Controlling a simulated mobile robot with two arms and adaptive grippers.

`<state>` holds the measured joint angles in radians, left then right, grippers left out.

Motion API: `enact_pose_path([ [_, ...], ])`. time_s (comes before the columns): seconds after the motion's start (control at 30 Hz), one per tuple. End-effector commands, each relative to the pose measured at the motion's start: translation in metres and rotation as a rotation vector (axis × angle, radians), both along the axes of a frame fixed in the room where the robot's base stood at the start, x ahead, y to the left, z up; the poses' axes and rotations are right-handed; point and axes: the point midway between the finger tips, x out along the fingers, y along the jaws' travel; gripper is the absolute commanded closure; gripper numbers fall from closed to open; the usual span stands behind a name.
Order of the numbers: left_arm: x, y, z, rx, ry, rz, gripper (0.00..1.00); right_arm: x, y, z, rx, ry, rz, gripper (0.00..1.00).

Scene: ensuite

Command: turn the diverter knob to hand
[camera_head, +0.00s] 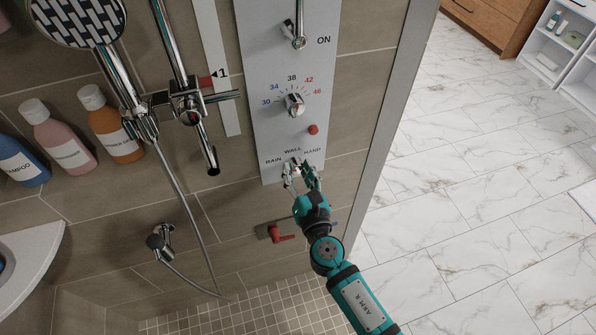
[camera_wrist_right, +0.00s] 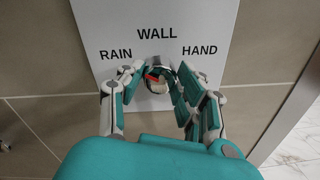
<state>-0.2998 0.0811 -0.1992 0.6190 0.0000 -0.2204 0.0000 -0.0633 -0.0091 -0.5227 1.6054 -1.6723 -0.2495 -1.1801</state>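The diverter knob (camera_wrist_right: 158,84) is a small round chrome knob with a red mark, low on the grey shower panel (camera_head: 288,75). The labels RAIN, WALL and HAND stand around it at left, top and right. The red mark shows on the knob's upper left part; its exact direction is hard to tell. My right gripper (camera_wrist_right: 156,76) is at the knob, with a finger on either side. The fingers look spread, with a narrow gap to the knob on the left; contact on the right is unclear. In the head view the fingers partly hide the knob. My left gripper is not in view.
Above the knob are a red button (camera_head: 313,129), a temperature knob (camera_head: 294,104) and an ON lever (camera_head: 298,38). A red-handled valve (camera_head: 278,234) sits below left. The hand shower (camera_head: 88,18), its hose and several bottles are at left. Open marble floor (camera_head: 470,190) lies right.

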Motion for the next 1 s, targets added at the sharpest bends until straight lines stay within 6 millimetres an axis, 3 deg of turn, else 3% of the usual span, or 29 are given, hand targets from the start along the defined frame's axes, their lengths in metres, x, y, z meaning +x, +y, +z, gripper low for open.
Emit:
enact_pose_path([
  [0.03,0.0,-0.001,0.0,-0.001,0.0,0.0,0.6,0.0,0.0,0.0,0.0,0.0,0.0,0.76],
  [0.2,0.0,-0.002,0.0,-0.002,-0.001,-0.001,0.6,0.0,0.0,0.0,0.0,0.0,0.0,0.97],
  [0.57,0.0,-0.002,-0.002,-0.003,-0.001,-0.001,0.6,0.0,0.0,-0.001,0.061,0.019,0.001,0.97],
  [1.0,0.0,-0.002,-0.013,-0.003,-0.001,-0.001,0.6,0.0,-0.001,-0.001,0.394,0.128,0.0,0.97],
])
